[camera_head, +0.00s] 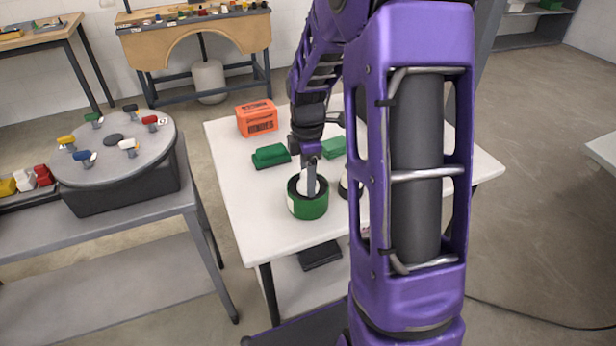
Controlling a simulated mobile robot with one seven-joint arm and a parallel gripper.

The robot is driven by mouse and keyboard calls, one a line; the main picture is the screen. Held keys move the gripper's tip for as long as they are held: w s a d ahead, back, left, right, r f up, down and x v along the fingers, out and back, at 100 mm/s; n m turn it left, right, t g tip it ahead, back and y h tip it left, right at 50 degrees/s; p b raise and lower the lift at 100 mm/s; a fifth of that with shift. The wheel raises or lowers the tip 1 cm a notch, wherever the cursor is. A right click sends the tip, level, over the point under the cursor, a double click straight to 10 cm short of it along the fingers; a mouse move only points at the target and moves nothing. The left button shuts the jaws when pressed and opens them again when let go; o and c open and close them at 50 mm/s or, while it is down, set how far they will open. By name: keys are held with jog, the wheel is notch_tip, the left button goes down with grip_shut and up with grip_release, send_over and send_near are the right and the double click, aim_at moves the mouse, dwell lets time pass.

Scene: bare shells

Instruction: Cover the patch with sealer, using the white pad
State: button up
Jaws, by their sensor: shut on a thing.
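My gripper (310,184) points down into a green round tub (307,207) with a dark rim, on the white table. It is shut on the white pad (302,184), of which a little white shows beside the fingers inside the tub's mouth. The pad's lower part is hidden by the tub wall, so I cannot tell whether it touches what is inside. I cannot make out the patch; my arm covers much of the table's right part.
On the white table (235,215) lie an orange box (257,118), a dark green block (270,155) and a lighter green block (333,147). A dark-and-white round item (343,187) is partly behind my arm. A grey table (90,240) at left bears a drum with coloured handles. The white table's front left is clear.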

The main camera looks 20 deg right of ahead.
jog(key=shift+s, duration=0.1)
notch_tip(320, 180, up, 7)
jog(key=p, duration=0.6)
jog(key=shift+f, duration=0.1)
dwell(0.8)
